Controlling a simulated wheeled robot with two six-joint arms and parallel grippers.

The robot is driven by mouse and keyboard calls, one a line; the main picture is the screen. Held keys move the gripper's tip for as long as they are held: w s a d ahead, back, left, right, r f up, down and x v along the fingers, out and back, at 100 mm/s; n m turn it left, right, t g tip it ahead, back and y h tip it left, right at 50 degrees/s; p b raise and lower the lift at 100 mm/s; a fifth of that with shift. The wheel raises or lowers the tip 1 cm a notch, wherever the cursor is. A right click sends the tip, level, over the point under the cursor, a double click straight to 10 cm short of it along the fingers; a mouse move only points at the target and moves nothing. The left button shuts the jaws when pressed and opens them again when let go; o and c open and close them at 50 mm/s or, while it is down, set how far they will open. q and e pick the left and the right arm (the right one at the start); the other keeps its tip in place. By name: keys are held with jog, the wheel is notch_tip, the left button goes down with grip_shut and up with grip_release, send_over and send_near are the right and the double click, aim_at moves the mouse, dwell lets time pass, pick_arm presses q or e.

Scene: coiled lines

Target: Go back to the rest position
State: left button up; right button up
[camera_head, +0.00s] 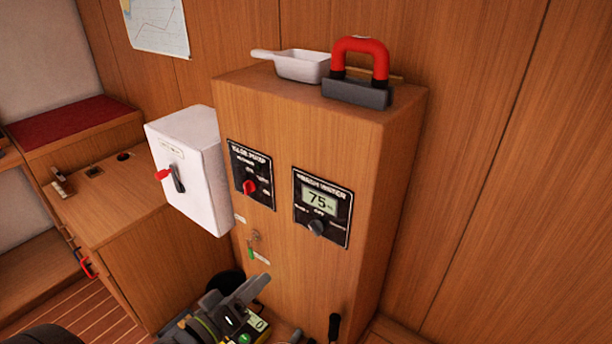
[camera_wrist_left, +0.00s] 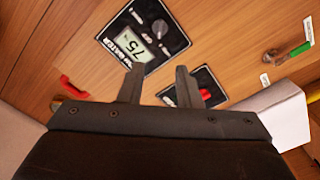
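My left gripper (camera_head: 240,298) shows at the bottom of the head view, low in front of the wooden cabinet (camera_head: 300,140), partly cut off and crowded by other parts. In the left wrist view its two dark fingers (camera_wrist_left: 158,78) stand apart with nothing between them, so it is open and empty. Beyond them are the cabinet's front and a meter panel reading 75 (camera_wrist_left: 140,45), seen upside down. I see no contact between fingers and panel. My right gripper is not in view.
A white switch box (camera_head: 200,190) sticks out left of the cabinet. A pump panel (camera_head: 251,175) and a key with green tag (camera_head: 251,252) are on its front. A white pan (camera_head: 300,66) and a red-handled block (camera_head: 358,92) sit on top. Wooden walls close the right side.

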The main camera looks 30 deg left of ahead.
pick_arm(q)
jog(key=shift+f, duration=0.1)
jog(key=s+a+f+m+g+y, duration=0.1)
jog(key=s+a+f+g, duration=0.15)
jog(key=f, duration=0.85)
jog(key=s+a+f+m+g+y, duration=0.1)
jog(key=a+f+g+y, duration=0.15)
jog(key=f, duration=0.85)
jog(key=s+a+f+g+y, duration=0.1)
jog(key=s+a+f+g, duration=0.15)
jog(key=f, duration=0.95)
jog(key=s+d+f+m+g, duration=0.2)
jog(key=s+d+f+g, duration=0.1)
jog(key=s+f, duration=0.6)
jog(key=s+d+f+m+g, duration=0.3)
jog(key=s+f+g, duration=0.3)
jog(key=s+f, duration=0.4)
jog(key=s+h, duration=0.1)
jog(key=s, duration=0.3)
jog(key=shift+s+d+f, duration=0.25)
jog(key=shift+d, duration=0.15)
